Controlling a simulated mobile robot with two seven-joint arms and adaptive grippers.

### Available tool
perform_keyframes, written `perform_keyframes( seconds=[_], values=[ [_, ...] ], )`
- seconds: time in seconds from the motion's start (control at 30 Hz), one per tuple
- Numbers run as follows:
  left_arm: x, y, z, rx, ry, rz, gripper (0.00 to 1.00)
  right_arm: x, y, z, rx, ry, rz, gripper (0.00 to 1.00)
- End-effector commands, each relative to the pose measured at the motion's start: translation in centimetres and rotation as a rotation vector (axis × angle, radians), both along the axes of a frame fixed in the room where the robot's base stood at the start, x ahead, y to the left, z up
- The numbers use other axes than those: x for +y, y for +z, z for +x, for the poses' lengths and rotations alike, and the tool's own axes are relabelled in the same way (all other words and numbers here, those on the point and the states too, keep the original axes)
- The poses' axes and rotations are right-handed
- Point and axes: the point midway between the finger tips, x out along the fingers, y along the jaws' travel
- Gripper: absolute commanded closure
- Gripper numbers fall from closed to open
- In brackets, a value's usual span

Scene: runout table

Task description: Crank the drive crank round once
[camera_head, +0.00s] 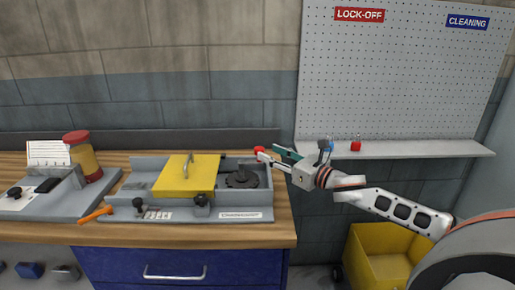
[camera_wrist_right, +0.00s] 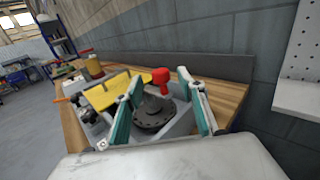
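The drive crank shows as a red knob (camera_head: 259,150) on a short stem, above a dark toothed disc (camera_head: 241,179) at the right end of the grey tray-like unit. In the right wrist view the knob (camera_wrist_right: 160,76) stands just behind the dark disc (camera_wrist_right: 154,115). My right gripper (camera_head: 270,152) comes in from the right, beside the knob. Its two teal-padded fingers are spread apart, and the knob appears between them in the right wrist view, with no visible contact. The crank's arm is hard to make out. My left gripper is not in view.
A yellow cover (camera_head: 184,177) with a handle sits on the unit, left of the disc. An orange-handled tool (camera_head: 97,214) and a red-lidded jar (camera_head: 83,158) are further left. A pegboard shelf (camera_head: 400,149) and a yellow bin (camera_head: 378,255) are at right.

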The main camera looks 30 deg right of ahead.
Motion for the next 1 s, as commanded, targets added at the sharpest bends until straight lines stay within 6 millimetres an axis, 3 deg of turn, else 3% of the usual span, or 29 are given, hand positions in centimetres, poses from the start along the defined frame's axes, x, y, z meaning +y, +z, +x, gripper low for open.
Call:
perform_keyframes(
  seconds=[0.5, 0.93, 0.97, 1.0],
  values=[
    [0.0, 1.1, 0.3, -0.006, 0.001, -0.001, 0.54, 1.2, 0.1, 5.0, 0.0, 0.0, 0.003, 0.61],
    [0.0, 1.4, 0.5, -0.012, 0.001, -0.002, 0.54, 1.4, -0.1, 5.6, 0.001, 0.001, 0.001, 0.61],
    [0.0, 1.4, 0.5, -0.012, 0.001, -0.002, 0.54, 1.4, -0.1, 5.6, 0.001, 0.001, 0.001, 0.63],
    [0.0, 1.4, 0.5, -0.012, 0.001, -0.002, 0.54, 1.4, -0.1, 5.6, 0.001, 0.001, 0.001, 0.74]
  ],
)
